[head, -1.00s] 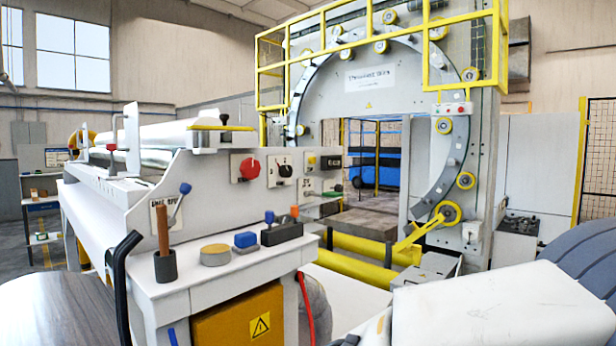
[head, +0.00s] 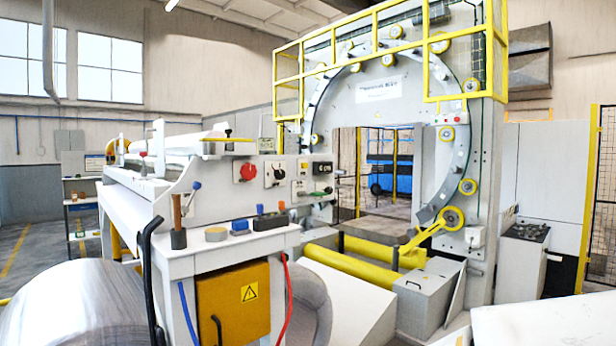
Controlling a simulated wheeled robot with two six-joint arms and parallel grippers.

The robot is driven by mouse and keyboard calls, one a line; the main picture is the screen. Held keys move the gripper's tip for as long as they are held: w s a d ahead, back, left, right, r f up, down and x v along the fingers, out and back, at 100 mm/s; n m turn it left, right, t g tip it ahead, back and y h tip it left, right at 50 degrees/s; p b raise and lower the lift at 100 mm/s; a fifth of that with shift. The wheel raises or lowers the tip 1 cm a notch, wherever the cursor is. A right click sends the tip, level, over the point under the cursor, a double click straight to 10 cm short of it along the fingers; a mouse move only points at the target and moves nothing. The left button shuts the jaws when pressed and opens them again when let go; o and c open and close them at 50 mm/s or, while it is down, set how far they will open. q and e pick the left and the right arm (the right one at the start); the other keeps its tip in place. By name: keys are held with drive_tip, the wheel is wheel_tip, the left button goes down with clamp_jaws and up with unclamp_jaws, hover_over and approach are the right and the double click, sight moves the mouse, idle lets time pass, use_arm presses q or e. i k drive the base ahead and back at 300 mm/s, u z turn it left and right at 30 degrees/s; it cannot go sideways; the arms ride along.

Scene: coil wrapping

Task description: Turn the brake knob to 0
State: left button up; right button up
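A light grey control panel stands at the left of the wrapping machine. On it are a round red knob (head: 245,172) on a pale plate and, to its right, a black knob (head: 275,173) on a white plate. The black one looks like the brake knob, but its markings are too small to read, so I cannot tell its setting. Smaller controls (head: 305,168) sit further right on the panel. Neither of my grippers shows in the head view, and nothing touches the knobs.
A white bench (head: 205,250) below the panel carries a dark cup with a wooden handle (head: 178,225), a round tin (head: 216,234) and small blocks. A big shiny coil (head: 75,305) fills the lower left. Yellow rollers (head: 350,271) lie before the ring (head: 455,130).

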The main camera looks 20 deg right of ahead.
sight(279, 175)
drive_tip(key=z, duration=0.55)
drive_tip(key=i, duration=0.65)
drive_tip(key=z, duration=0.4)
